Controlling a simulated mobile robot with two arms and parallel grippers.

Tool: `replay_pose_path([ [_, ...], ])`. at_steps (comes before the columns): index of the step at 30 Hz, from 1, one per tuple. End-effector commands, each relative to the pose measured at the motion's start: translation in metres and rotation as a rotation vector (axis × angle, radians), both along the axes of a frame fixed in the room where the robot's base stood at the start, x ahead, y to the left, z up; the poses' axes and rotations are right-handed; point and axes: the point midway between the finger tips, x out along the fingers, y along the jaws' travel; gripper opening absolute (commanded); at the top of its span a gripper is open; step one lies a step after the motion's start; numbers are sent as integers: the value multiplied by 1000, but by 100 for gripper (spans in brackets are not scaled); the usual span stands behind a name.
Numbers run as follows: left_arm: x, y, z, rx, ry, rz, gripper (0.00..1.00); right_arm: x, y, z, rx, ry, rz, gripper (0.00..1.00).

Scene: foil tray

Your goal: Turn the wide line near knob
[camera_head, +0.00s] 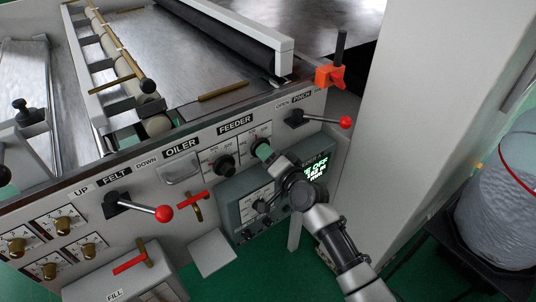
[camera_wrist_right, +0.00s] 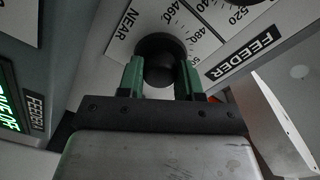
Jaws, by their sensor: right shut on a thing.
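A black round knob (camera_wrist_right: 160,48) sits on a white dial plate marked NEAR in the right wrist view, beside the FEEDER label. Green fingers of my right gripper (camera_wrist_right: 162,76) stand on both sides of the knob, shut on it. In the head view my right gripper (camera_head: 264,151) reaches the right-hand feeder dial plate (camera_head: 257,133) from the lower right and hides most of that knob. A second black feeder knob (camera_head: 224,164) shows to its left, free. My left gripper is not in view.
A grey box with a lit green display (camera_head: 315,170) sits just below my right gripper. Red-tipped levers stick out at the right (camera_head: 345,122) and left (camera_head: 163,213). A red-handled valve (camera_head: 193,199) is nearby. A large pale column (camera_head: 400,120) stands right of the panel.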

Motion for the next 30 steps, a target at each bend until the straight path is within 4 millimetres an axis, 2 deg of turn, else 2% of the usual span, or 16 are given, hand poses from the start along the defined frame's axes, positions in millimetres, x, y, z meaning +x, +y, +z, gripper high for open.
replay_pose_path([
  [20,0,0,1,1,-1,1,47,0,0,-1,49,38,0,12],
  [21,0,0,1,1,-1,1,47,0,0,-1,49,38,0,41],
  [24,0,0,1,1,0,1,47,0,0,-1,48,37,0,57],
  [25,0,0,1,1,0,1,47,0,0,-1,48,37,0,61],
  [30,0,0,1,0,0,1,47,0,0,0,49,36,0,61],
])
